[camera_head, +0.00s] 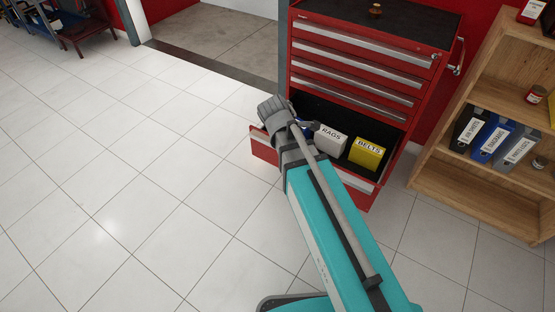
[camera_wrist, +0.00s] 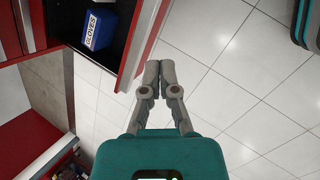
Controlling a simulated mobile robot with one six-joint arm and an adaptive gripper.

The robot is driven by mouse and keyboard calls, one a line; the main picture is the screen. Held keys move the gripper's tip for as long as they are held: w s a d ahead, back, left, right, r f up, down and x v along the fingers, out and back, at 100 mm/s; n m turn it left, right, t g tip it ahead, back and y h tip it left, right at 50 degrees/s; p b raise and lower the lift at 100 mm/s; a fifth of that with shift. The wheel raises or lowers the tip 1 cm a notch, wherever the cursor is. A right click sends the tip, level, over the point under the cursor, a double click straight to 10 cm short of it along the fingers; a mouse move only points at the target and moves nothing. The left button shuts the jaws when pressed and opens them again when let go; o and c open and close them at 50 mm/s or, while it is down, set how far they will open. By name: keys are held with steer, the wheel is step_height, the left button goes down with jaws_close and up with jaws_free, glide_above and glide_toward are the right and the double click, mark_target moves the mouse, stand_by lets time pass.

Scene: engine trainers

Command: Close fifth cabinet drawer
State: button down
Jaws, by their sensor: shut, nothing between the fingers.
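The red cabinet (camera_head: 345,70) stands upright with its fifth drawer (camera_head: 264,147) pulled open. The drawer holds a grey RAGS box (camera_head: 330,140), a yellow BELTS box (camera_head: 367,152) and a blue GLOVES box (camera_wrist: 100,28). The drawer front also shows in the wrist view (camera_wrist: 143,42). My gripper (camera_wrist: 158,66) is shut and empty, its fingertips just outside the drawer front, near its lower edge in that view. I cannot tell whether they touch it. In the head view my arm hides the middle of the drawer front.
The four drawers above look shut. A wooden shelf (camera_head: 440,165) with binders stands right of the cabinet. White tiled floor (camera_head: 130,170) is clear to the left and in front. A dark bench (camera_head: 85,30) is at the far left.

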steer(key=w+a+f+n+t+b, duration=0.2)
steer(key=a+f+n+b, duration=0.3)
steer(key=f+b, duration=0.3)
steer(key=w+a+f+n+t+h+b, duration=0.1)
steer(key=w+a+f+n+b, duration=0.3)
steer(key=b, duration=0.7)
steer(key=shift+a+f+n+t, duration=0.7)
steer(key=shift+a+f+n, duration=0.45)
steer(key=shift+f+n, duration=1.05)
steer(key=shift+f, duration=0.15)
steer(key=w+d+r+b+x, duration=0.1)
steer(key=b+x, duration=0.5)
steer(key=x, duration=0.6)
steer(key=shift+w+d+r+b, duration=0.35)
steer(key=shift+w+d+b, duration=0.05)
steer(key=shift+w, duration=0.05)
steer(key=shift+w+a, duration=0.1)
steer(key=shift+w, duration=0.05)
